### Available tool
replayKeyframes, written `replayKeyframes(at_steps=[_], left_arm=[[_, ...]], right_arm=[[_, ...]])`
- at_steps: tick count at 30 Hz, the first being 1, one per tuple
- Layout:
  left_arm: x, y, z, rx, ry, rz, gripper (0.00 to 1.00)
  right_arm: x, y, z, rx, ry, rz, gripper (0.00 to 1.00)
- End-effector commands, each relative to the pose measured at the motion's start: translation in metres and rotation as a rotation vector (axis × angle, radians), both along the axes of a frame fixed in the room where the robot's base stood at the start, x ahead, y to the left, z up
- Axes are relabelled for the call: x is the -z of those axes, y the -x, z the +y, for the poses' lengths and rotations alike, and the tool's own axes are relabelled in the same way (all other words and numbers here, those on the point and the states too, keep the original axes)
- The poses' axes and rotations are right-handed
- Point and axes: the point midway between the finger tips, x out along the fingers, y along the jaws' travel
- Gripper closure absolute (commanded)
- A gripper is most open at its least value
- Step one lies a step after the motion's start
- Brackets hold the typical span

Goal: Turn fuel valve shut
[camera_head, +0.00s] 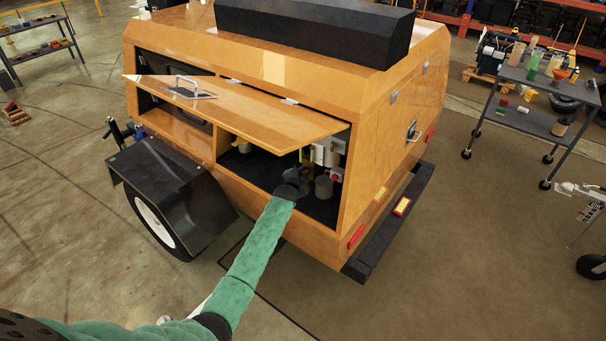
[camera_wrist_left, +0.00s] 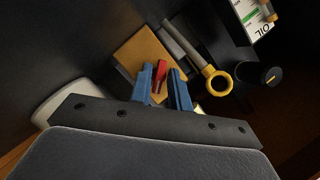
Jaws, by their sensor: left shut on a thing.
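The fuel valve's red handle (camera_wrist_left: 157,76) shows in the left wrist view, in front of a yellow-orange block (camera_wrist_left: 140,50). My left gripper (camera_wrist_left: 165,80) has its two blue fingers closed around this red handle. In the head view my left arm, in a green sleeve, reaches into the open side compartment of the orange light tower (camera_head: 390,130). Its dark wrist hides the valve there, and the fingertips cannot be made out. My right gripper is in neither view.
A raised orange door (camera_head: 235,115) hangs over the arm. In the left wrist view a yellow ring dipstick (camera_wrist_left: 217,82), an OIL label (camera_wrist_left: 250,18) and a black knob (camera_wrist_left: 268,74) sit close by. A tool cart (camera_head: 540,85) stands far right.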

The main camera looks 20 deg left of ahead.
Motion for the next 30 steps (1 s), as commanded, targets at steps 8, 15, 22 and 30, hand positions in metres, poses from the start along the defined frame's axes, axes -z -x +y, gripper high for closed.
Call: replayKeyframes(at_steps=[8,15,22,30], left_arm=[[0.001,0.0,0.002,0.001,0.141,0.054,1.0],[0.002,0.0,0.002,0.001,0.347,0.13,1.0],[0.003,0.0,0.003,0.0,0.549,0.202,1.0],[0.004,0.0,0.003,0.0,0.723,0.267,1.0]], right_arm=[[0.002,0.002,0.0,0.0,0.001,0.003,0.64],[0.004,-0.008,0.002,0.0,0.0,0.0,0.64],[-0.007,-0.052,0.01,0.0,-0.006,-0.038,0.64],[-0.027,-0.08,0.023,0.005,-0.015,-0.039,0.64]])
